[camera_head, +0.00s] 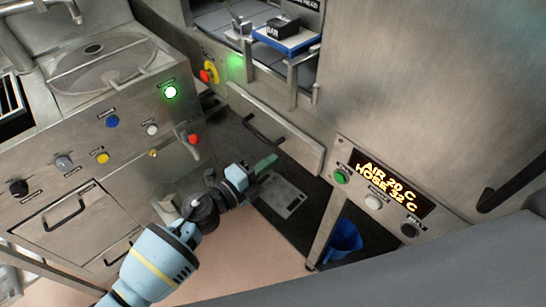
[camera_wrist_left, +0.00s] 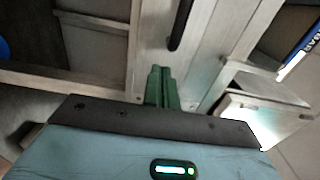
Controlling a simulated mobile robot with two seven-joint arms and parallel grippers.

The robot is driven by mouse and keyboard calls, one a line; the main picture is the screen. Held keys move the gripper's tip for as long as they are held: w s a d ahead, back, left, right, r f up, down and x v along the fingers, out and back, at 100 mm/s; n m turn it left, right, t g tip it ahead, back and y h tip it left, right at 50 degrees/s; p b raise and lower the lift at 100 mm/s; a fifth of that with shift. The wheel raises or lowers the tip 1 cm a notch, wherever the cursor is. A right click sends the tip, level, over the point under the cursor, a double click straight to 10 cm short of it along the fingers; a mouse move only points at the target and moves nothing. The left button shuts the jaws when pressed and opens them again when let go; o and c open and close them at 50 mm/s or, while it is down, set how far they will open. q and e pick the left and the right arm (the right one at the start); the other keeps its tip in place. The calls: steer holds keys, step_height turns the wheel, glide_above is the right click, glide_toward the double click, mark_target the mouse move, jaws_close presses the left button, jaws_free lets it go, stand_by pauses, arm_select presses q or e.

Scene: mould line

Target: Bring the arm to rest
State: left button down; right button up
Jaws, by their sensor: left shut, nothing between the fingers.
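My left arm (camera_head: 160,262) comes in from the lower left of the head view. Its gripper (camera_head: 268,161) has green fingers that are together and empty, above the dark floor area between the two machines. In the left wrist view the green fingers (camera_wrist_left: 160,80) are pressed side by side with nothing between them. Behind them are metal panels and a dark bar handle (camera_wrist_left: 181,24). My right gripper is in neither view.
A steel panel with buttons and a red-handled lever (camera_head: 193,139) stands at the left. A drawer with a dark handle (camera_head: 262,128) is beyond the gripper. A lit display (camera_head: 388,184) is at the right, with a blue bucket (camera_head: 343,240) below it.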

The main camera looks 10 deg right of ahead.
arm_select(q)
steer(key=shift+v, duration=1.45)
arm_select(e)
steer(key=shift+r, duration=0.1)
arm_select(q)
steer(key=shift+f, duration=0.1)
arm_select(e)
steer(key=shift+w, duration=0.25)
arm_select(q)
steer(key=s+a+f+n+y+p, duration=0.1)
steer(key=s+a+f+n+y, duration=0.3)
steer(key=s+a+n, duration=0.5)
steer(key=s+a+f+n+y+p, duration=0.1)
steer(key=s+a+f+n+y, duration=0.4)
steer(key=s, duration=0.6)
steer(key=s+a+f+n+y+p, duration=0.1)
steer(key=s+a+f+n+y, duration=0.3)
steer(key=s+a+f+n, duration=0.3)
steer(key=s+a+n, duration=0.4)
steer(key=a+n, duration=0.1)
steer(key=n, duration=0.2)
steer(key=shift+a+f+y, duration=0.2)
steer(key=shift+a+y, duration=0.1)
steer(key=shift+a, duration=0.05)
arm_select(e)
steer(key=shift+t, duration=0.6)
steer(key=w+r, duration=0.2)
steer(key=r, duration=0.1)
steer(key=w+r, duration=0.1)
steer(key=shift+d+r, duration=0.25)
